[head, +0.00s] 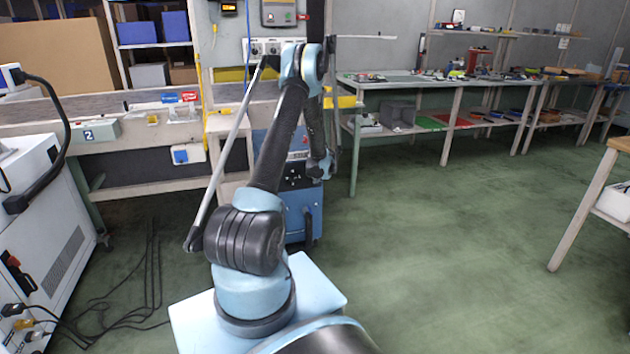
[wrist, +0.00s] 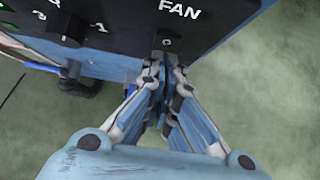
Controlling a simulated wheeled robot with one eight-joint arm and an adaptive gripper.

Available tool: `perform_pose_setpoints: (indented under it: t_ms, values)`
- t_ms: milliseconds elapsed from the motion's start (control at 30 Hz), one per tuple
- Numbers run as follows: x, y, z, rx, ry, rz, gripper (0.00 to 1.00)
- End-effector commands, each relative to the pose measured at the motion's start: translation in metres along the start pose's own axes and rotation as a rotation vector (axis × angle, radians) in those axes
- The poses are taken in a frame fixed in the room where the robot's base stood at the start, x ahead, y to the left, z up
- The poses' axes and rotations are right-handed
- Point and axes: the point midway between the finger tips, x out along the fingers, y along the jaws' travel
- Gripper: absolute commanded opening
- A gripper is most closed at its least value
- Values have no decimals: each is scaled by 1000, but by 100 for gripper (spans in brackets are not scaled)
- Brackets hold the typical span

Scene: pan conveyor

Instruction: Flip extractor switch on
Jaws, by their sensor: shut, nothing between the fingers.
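A black panel (wrist: 110,25) on a blue cabinet fills the top of the wrist view. It carries the white label FAN, with a small switch (wrist: 166,42) just below. I take this as the extractor switch; its position is too small to tell. My gripper (wrist: 162,62) is shut and empty, its fingertips right below the switch, close to the panel's edge. I cannot tell whether they touch it. In the head view the blue cabinet (head: 304,212) stands on the floor behind my arm, which hangs down in front of its black panel.
Other controls (wrist: 70,20) sit left of FAN on the panel. A workbench (head: 385,84) stands to the right behind the cabinet, and a white machine (head: 45,225) at the left. Dark cables (head: 130,300) lie on the floor at left. The green floor (head: 440,250) at right is clear.

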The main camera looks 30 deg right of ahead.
Motion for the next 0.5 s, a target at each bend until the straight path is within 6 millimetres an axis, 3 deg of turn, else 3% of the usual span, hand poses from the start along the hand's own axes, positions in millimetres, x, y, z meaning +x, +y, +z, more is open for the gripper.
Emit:
perform_pose_setpoints:
  t_ms: [200, 500]
  values:
    - [-23, 5, -15, -1, 1, 0, 0]
    - [-68, 6, -11, -1, 1, 0, 0]
